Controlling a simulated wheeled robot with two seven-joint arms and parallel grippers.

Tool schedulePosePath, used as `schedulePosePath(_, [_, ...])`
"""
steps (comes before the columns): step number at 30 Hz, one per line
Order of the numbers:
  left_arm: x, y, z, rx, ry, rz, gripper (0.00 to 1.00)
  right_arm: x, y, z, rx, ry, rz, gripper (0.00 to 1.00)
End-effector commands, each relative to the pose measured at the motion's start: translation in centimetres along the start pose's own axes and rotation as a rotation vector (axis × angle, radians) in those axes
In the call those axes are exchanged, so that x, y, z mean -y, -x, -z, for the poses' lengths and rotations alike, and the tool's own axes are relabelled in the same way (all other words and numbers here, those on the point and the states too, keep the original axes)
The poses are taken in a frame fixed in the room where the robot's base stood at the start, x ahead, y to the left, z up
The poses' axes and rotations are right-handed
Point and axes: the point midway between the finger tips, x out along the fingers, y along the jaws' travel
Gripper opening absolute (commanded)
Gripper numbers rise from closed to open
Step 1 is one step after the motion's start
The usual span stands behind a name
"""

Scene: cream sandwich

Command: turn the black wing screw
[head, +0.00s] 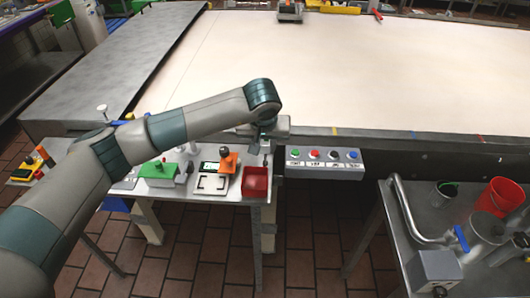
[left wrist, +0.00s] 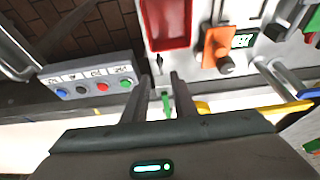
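A small dark upright piece, which looks like the black wing screw (left wrist: 159,62), stands beside the red bin in the left wrist view. In the head view a thin dark piece (head: 265,160) shows at the same place, just below my left gripper. My left gripper (left wrist: 160,77) is open and empty, its two fingers apart with the screw just beyond and between their tips. I cannot tell whether a finger touches it. In the head view the left gripper (head: 266,138) is partly hidden by its own wrist. A small green piece (left wrist: 166,105) shows between the fingers. My right gripper is not in view.
The red bin (head: 255,182) is close to the screw. A button box (head: 324,158) is to the right. The conveyor's edge (head: 420,137) lies behind.

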Motion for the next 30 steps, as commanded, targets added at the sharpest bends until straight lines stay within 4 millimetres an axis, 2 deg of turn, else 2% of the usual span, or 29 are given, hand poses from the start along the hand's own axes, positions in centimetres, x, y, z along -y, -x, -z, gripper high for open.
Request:
schedulePosePath(3, [0.0, -2.0, 0.0, 0.004, 0.002, 0.002, 0.25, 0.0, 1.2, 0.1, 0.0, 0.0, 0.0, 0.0])
schedulePosePath(12, [0.0, -6.4, 0.0, 0.002, 0.002, 0.0, 0.25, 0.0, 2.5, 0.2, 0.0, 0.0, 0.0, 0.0])
schedulePosePath(18, [0.0, -7.6, 0.0, -0.001, 0.0, -0.001, 0.25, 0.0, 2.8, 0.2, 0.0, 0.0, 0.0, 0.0])
schedulePosePath(27, [0.0, -7.7, 0.0, -0.001, 0.0, -0.001, 0.25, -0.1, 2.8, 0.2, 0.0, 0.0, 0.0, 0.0])
schedulePosePath(30, [0.0, -7.7, 0.0, -0.001, 0.0, -0.001, 0.01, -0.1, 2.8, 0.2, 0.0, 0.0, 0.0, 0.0])
